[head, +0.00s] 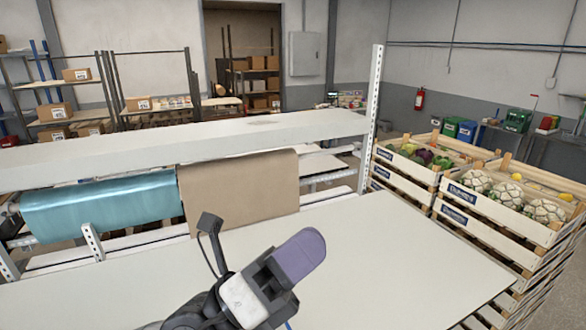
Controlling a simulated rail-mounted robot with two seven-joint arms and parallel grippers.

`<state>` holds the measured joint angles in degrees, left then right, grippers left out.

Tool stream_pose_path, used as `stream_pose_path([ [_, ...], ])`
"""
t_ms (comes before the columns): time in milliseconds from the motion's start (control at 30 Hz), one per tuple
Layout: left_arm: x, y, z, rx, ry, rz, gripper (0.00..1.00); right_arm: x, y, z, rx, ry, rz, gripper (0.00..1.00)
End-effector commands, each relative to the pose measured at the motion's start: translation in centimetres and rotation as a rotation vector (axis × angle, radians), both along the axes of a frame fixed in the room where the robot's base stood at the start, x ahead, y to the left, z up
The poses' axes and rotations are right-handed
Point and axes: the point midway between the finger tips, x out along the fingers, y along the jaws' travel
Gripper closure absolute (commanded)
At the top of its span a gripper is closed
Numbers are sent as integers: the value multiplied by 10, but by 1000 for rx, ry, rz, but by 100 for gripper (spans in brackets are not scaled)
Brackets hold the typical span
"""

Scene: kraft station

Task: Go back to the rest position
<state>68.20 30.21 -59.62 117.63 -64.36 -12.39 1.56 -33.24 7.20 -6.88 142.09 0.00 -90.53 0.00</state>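My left gripper (298,254) reaches up from the bottom edge over the white table (400,245). Its purple-grey finger points to the upper right. I see it from behind, so I cannot tell whether the fingers are apart or together. No held object shows at it. My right gripper is not in view.
A white shelf (110,155) spans the back of the table on a perforated post (371,120). A brown paper roll (240,195) and a teal roll (100,205) hang below it. Stacked wooden vegetable crates (475,222) stand at the right. The table's right side is clear.

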Motion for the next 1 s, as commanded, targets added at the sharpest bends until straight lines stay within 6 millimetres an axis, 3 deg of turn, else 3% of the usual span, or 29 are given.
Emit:
stream_pose_path([
  [33, 0, 14, 23, -130, 49, 17, 67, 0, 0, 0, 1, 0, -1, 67],
  [100, 5, 37, 46, -310, 140, 47, 67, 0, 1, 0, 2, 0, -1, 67],
  [167, 11, 59, 57, -457, 238, 77, 67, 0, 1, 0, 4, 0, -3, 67],
  [267, 26, 96, 54, -688, 440, 138, 67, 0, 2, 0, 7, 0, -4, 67],
  [333, 37, 120, 37, -833, 614, 191, 67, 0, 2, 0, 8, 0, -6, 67],
  [433, 49, 152, -15, -1016, 916, 288, 67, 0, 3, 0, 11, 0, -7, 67],
  [567, 46, 177, -105, -1162, 1314, 405, 67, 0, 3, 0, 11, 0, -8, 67],
  [700, 25, 188, -185, -1233, 1614, 461, 67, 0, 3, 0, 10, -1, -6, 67],
  [1000, -41, 217, -326, -1415, 1961, 575, 67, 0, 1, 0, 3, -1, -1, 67],
])
